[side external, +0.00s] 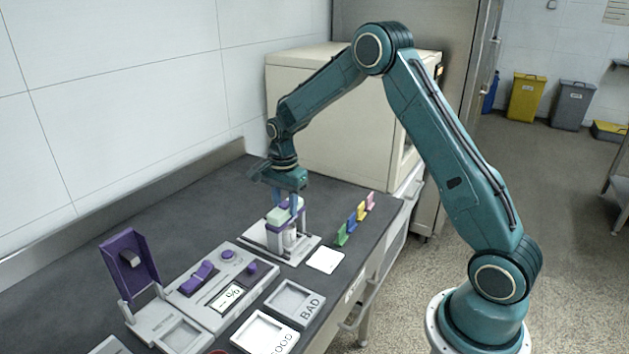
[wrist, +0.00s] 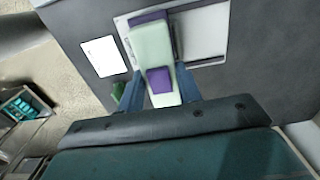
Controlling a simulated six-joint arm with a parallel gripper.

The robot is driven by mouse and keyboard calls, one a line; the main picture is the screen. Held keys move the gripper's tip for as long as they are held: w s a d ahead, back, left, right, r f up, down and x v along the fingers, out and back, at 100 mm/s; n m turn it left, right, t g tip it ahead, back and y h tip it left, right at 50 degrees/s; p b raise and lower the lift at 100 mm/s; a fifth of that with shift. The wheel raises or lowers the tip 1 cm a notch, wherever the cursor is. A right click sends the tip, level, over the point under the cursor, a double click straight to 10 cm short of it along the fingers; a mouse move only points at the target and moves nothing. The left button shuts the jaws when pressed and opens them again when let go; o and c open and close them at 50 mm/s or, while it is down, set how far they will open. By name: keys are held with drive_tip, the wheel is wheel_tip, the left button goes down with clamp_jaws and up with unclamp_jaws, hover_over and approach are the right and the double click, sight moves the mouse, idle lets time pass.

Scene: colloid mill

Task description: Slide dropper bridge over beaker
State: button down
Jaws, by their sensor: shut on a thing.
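The dropper bridge, a pale green block with purple parts (side external: 279,216), sits on upright posts over a white base plate (side external: 259,236). My gripper (side external: 286,200) points down at it with its fingers on either side, shut on the bridge. In the wrist view the bridge (wrist: 151,48) runs up between the two blue fingers (wrist: 160,88), with a purple pad at its near end. A clear and white vessel, which looks like the beaker (side external: 290,237), stands under or close beside the bridge. The bridge and posts partly hide it, so its exact alignment is unclear.
A white card (side external: 325,260) lies beside the base plate. Several coloured clips (side external: 361,212) stand along the right table edge. A grey panel with purple controls (side external: 215,285), a purple-lidded device (side external: 131,262) and a BAD tray (side external: 294,301) are in front. Dark table at the left is clear.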

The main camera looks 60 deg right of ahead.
drive_tip(key=shift+s, duration=0.3)
drive_tip(key=c, duration=1)
unclamp_jaws()
drive_tip(key=shift+o, duration=0.2)
drive_tip(key=shift+w+r, duration=0.1)
drive_tip(key=shift+r, duration=0.05)
drive_tip(key=shift+r, duration=0.6)
wheel_tip(320, 180, up, 12)
drive_tip(key=shift+r, duration=0.2)
